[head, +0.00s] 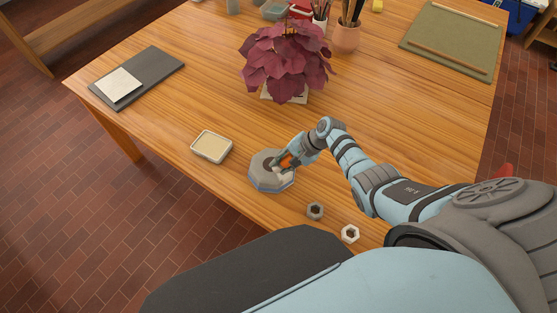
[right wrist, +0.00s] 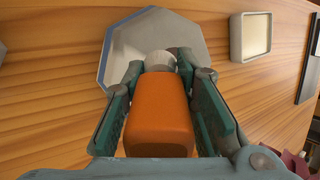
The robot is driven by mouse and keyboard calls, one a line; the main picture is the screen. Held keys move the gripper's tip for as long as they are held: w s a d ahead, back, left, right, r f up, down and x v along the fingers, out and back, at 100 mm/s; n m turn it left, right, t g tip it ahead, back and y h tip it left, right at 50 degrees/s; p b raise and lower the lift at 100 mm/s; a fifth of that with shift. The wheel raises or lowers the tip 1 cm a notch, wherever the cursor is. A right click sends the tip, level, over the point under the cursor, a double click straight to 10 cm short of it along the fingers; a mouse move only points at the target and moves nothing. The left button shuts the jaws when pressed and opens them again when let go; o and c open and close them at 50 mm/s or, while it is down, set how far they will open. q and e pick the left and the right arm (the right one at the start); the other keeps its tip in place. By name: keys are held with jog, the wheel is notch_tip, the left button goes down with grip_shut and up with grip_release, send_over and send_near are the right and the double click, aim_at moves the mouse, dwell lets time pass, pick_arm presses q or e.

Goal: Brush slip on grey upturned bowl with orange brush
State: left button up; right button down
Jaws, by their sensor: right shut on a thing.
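The grey upturned bowl (head: 259,184) is faceted and stands near the table's front edge; it also shows in the right wrist view (right wrist: 120,50). My right gripper (head: 285,164) is shut on the orange brush (right wrist: 158,118), whose orange handle also shows in the head view (head: 286,160). The brush's pale tip (right wrist: 160,61) is over the bowl; I cannot tell whether it touches. A shallow rectangular tray (head: 211,147) of cream slip stands left of the bowl, and also shows in the right wrist view (right wrist: 250,37). My left gripper is not in view.
A purple-leaved plant (head: 285,60) stands behind the bowl. A dark board (head: 155,72) with a pale sheet is at left, a green mat (head: 450,45) at back right. The table between is clear.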

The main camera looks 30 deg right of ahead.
aim_at(283, 159)
jog(key=shift+w+r, duration=0.1)
jog(key=shift+r, duration=0.1)
notch_tip(283, 159, up, 6)
jog(key=shift+f, duration=0.2)
dwell(0.7)
jog(key=f+b, duration=0.1)
jog(key=d+f+b, duration=0.1)
jog(key=f+b, duration=0.1)
jog(key=w+f+b, duration=0.1)
jog(key=b, duration=0.1)
jog(key=shift+d+f, duration=0.3)
jog(key=shift+f, duration=0.1)
jog(key=shift+w+d+f+b, duration=0.15)
jog(key=shift+d+f+b, duration=0.1)
jog(key=shift+b, duration=0.1)
jog(key=shift+r, duration=0.1)
